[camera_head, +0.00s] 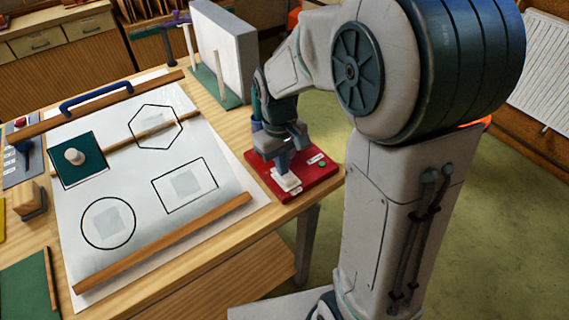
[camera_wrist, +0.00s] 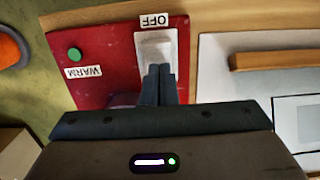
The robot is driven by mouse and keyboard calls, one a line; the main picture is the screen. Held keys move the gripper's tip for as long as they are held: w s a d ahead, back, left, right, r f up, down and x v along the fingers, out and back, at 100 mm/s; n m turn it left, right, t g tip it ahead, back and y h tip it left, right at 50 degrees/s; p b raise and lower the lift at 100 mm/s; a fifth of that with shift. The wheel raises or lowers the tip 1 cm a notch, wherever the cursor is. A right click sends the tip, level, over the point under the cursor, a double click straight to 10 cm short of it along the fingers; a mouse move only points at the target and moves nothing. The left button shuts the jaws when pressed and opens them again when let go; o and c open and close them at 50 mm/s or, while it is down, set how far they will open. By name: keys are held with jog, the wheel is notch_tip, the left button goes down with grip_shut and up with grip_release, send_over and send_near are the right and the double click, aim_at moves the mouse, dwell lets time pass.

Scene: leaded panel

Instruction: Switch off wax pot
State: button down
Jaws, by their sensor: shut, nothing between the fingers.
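The wax pot's red base plate (camera_head: 318,180) lies at the right corner of the workbench. It also shows in the wrist view (camera_wrist: 105,45), with a white rocker switch (camera_wrist: 155,47), an OFF label (camera_wrist: 155,20), a WARM label (camera_wrist: 84,72) and a green round light or button (camera_wrist: 74,54). My gripper (camera_head: 284,170) is shut and empty, pointing down over the switch. In the wrist view its fingertips (camera_wrist: 158,70) are at the switch's near end. I cannot tell whether they touch it. The fingers hide part of the switch and plate.
A white sheet (camera_head: 150,185) with black outlines covers much of the bench. Wooden strips (camera_head: 165,243) lie along it. A white upright panel (camera_head: 226,45) stands behind my gripper. A green square with a pale knob (camera_head: 74,157) lies at left.

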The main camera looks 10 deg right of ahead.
notch_tip(320, 180, up, 14)
jog(key=p, duration=0.1)
jog(key=shift+w+f+p, duration=0.15)
jog(key=shift+w+p, duration=0.1)
jog(key=shift+p, duration=0.1)
jog(key=shift+a, duration=0.1)
jog(key=m, duration=1.2)
jog(key=m+g+p, duration=0.1)
jog(key=m, duration=0.5)
jog(key=shift+w+a, duration=0.2)
jog(key=shift+w, duration=0.15)
